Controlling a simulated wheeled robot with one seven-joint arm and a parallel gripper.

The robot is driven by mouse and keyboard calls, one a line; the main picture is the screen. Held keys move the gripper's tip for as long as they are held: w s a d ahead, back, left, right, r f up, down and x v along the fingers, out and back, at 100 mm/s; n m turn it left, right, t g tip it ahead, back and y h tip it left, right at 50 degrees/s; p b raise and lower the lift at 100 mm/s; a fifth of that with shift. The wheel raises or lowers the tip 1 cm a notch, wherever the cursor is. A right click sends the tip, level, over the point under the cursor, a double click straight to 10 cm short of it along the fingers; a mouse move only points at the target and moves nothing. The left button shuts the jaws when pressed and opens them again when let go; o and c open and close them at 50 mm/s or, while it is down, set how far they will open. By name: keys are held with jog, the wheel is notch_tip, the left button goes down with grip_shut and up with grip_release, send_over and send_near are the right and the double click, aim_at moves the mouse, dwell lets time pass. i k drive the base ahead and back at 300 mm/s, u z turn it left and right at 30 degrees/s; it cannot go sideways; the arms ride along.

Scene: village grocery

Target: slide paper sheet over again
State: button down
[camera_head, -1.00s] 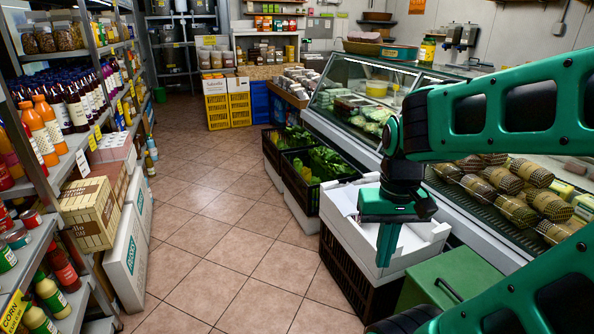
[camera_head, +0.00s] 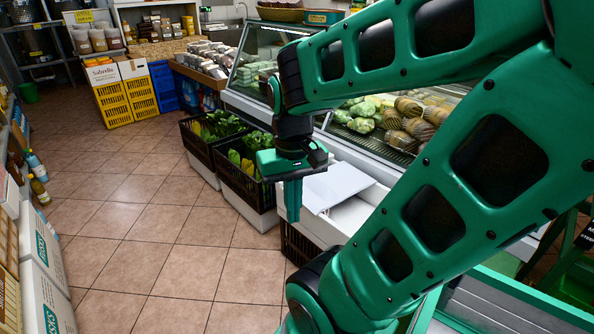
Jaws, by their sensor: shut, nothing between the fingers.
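A white paper sheet (camera_head: 338,186) lies flat on the open top of a white box (camera_head: 308,223), to the right of my gripper. It covers part of the opening, and its left end is partly hidden behind the gripper. My gripper (camera_head: 293,213) points downward, shut and empty, at the left edge of the box. I cannot tell whether the fingertips touch the box or the sheet. My arm hides the box's right and near parts.
A dark crate (camera_head: 296,243) is under the white box. Crates of green vegetables (camera_head: 243,180) stand beyond it. A glass display counter (camera_head: 345,135) runs along the right. Boxes (camera_head: 42,262) line the left; the tiled floor between is clear.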

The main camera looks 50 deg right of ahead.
aim_at(322, 191)
jog(key=i, duration=1.2)
jog(key=z, duration=2.65)
